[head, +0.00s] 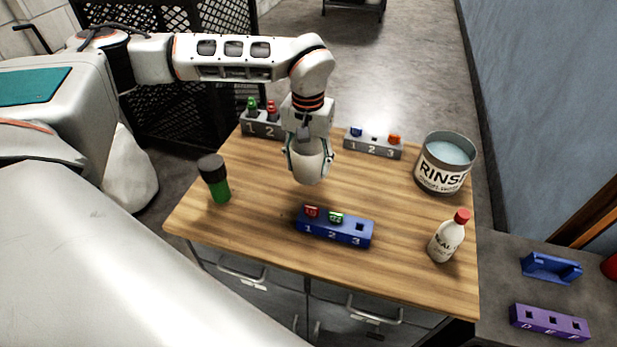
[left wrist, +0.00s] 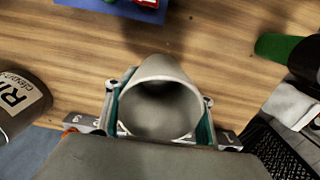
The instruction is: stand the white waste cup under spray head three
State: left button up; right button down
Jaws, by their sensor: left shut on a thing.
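My left gripper (head: 310,152) is shut on the white waste cup (head: 311,168) and holds it over the middle of the table. In the left wrist view the cup (left wrist: 160,103) sits between the two fingers, its open mouth and grey inside showing. A blue block (head: 334,228) numbered 1, 2, 3 lies just in front of the cup. A red piece (head: 312,211) sits at 1 and a green piece (head: 336,216) at 2; the square hole at 3 is empty. I cannot tell which part is spray head three. My right gripper is not in view.
A grey block (head: 372,145) numbered 1, 2, 3 and another grey block (head: 262,128) stand behind. A rinse tin (head: 444,165) and a red-capped bottle (head: 447,237) stand right. A green, dark-topped container (head: 215,180) stands left. The wooden tabletop (head: 262,180) is clear left of the cup.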

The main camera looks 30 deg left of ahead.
pick_arm(q)
jog(key=shift+f, duration=2.75)
jog(key=shift+f, duration=0.15)
jog(key=o, duration=1.1)
